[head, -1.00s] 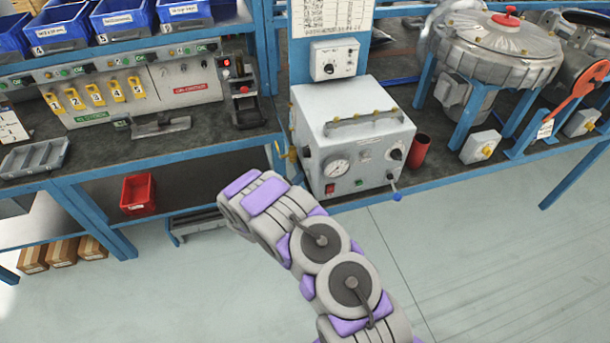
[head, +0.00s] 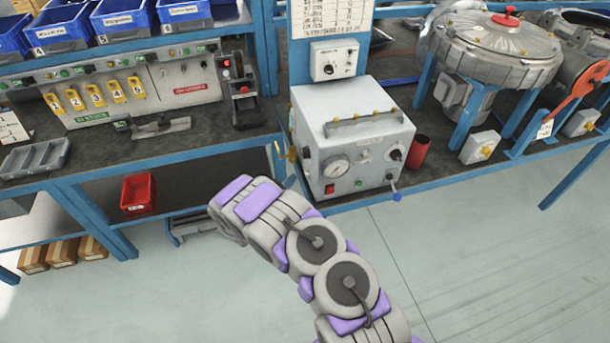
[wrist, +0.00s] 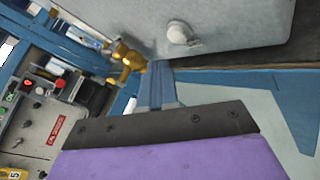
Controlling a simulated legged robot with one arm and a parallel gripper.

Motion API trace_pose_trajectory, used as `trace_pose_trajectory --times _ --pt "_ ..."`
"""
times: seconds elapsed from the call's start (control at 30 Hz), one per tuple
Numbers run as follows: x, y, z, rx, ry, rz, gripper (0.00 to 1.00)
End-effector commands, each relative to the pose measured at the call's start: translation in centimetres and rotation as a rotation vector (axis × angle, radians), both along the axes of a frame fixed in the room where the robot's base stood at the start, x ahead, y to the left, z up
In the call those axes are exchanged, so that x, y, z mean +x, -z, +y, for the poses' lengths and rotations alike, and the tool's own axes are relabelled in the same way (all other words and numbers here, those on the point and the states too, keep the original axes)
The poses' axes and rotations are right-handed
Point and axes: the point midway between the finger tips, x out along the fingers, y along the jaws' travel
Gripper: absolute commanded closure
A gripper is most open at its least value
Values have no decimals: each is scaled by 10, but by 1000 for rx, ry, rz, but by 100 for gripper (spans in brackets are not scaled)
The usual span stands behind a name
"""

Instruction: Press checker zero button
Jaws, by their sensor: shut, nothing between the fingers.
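My gripper (wrist: 160,86) shows in the wrist view as narrow blue-grey fingers beyond a black plate and purple housing. It is shut and empty. In the head view my arm reaches left, below the bench front, and its fingers are hidden. A pale grey box (head: 357,110) with a round gauge (head: 336,168) stands on the bench, to the right of the arm's end. A small green button (head: 358,183) is on its front. A dark upright device (head: 240,95) with a red button or lamp (head: 226,63) stands further left. No label reading zero is legible.
The grey box has a blue-tipped lever (head: 397,196) projecting at its lower right. A red cup (head: 418,153) stands beside it. A red bin (head: 138,193) sits on the lower shelf. The floor (head: 480,255) in front is clear.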

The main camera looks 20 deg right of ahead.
Motion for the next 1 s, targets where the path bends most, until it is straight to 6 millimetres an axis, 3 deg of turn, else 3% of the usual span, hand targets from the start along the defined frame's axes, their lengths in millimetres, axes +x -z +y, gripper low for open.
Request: trace_pose_trajectory --times 0.4,1.0 --pt "-1 1 35 -1 -1 2 100" --pt "-1 0 36 0 -1 1 100"
